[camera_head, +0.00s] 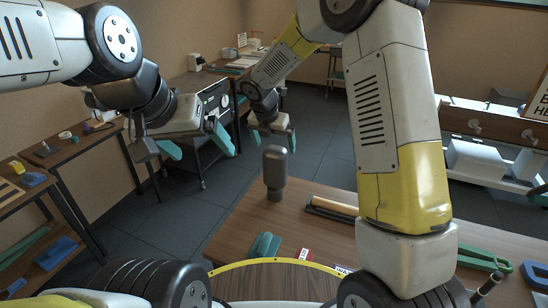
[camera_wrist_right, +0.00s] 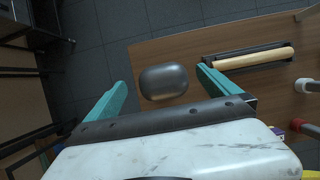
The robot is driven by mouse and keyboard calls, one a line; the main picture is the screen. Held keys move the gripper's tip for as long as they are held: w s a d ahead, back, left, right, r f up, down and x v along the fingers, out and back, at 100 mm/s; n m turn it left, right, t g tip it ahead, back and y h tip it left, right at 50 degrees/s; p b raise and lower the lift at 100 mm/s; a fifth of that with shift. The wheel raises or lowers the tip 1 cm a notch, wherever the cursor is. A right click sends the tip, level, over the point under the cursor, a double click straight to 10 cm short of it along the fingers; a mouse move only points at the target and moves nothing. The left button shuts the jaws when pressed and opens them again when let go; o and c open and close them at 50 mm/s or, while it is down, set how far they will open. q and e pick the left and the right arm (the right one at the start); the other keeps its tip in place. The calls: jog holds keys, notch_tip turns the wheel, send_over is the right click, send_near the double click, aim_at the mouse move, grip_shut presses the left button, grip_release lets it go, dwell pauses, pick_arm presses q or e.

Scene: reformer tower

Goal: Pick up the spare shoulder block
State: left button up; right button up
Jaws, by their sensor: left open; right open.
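A dark grey rounded block (camera_head: 274,172), which looks like the spare shoulder block, stands upright near the far left edge of the brown table (camera_head: 235,235). In the right wrist view the block (camera_wrist_right: 163,82) lies between and beyond the fingertips, seen from above. My right gripper (camera_head: 273,140) is open and empty, just behind and above the block in the head view; its teal fingers also show in the right wrist view (camera_wrist_right: 160,78). I see no contact with the block. My left gripper (camera_head: 196,150) is open and empty, out to the left, off the table.
A dark tray with a wooden roller (camera_head: 335,206) lies right of the block. Teal pieces (camera_head: 263,246) and a red-and-white label (camera_head: 304,255) lie nearer. A green handle (camera_head: 485,260) is at the right. Side benches (camera_head: 75,150) stand at the left.

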aim_at(275, 173)
jog(key=x, duration=0.5)
jog(key=shift+s+f, duration=0.25)
jog(key=shift+f, duration=0.05)
jog(key=shift+c, duration=0.2)
jog(key=shift+r, duration=0.1)
jog(key=c, duration=2.1)
